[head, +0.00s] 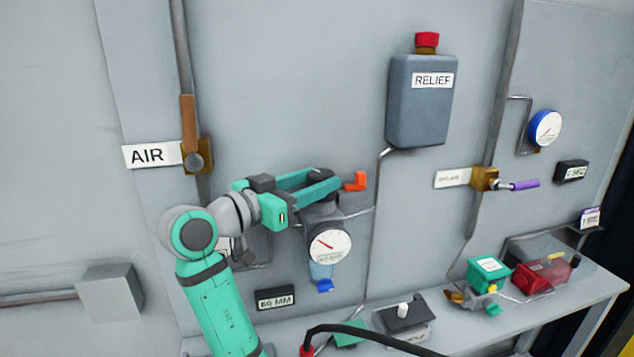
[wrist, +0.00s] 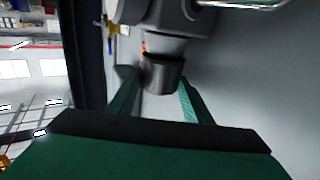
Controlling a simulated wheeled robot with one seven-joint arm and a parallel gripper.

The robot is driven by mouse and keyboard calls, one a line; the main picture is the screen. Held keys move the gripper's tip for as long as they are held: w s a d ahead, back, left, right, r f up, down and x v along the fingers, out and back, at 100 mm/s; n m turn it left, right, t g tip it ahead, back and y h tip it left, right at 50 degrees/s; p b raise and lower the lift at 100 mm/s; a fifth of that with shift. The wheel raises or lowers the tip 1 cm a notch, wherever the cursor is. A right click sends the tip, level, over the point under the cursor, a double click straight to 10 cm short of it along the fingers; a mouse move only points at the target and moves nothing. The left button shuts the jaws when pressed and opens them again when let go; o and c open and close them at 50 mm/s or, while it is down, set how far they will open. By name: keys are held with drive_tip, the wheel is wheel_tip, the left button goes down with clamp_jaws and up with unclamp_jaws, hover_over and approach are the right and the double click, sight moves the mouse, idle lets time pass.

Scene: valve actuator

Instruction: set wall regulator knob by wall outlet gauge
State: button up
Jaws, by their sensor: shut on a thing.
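The wall regulator (head: 322,213) is a dark body on the grey panel. Its outlet gauge (head: 329,246) faces out, white with a red needle toward the upper left; its lettering is too small to read. My gripper (head: 318,187) reaches over the top of the regulator from the left and hides most of the knob. In the wrist view the dark round knob (wrist: 164,74) sits between the two green fingers of my gripper (wrist: 158,88), which is shut on it. A blue-tipped bowl (head: 322,277) hangs below the regulator.
An orange-red tab (head: 355,181) shows just right of my gripper. A RELIEF tank (head: 422,105) is up to the right, and an AIR valve (head: 193,155) up to the left. A bench (head: 560,315) with coloured parts stands below right. A black cable (head: 370,335) crosses the foreground.

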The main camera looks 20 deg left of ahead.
drive_tip(key=h, duration=0.1)
drive_tip(key=m+g+h, duration=0.1)
drive_tip(key=shift+w+a+m+h, duration=0.1)
drive_tip(key=shift+a+m+h, duration=0.15)
drive_tip(key=shift+m+h, duration=0.05)
drive_tip(key=shift+m+g, duration=0.3)
drive_tip(key=shift+g, duration=0.1)
drive_tip(key=shift+d+h, duration=0.1)
drive_tip(key=shift+h, duration=0.4)
drive_tip(key=shift+f, duration=0.1)
drive_tip(key=o, duration=1.1)
drive_tip(key=shift+c, duration=0.2)
drive_tip(key=shift+r, duration=0.2)
drive_tip(key=shift+y, duration=0.3)
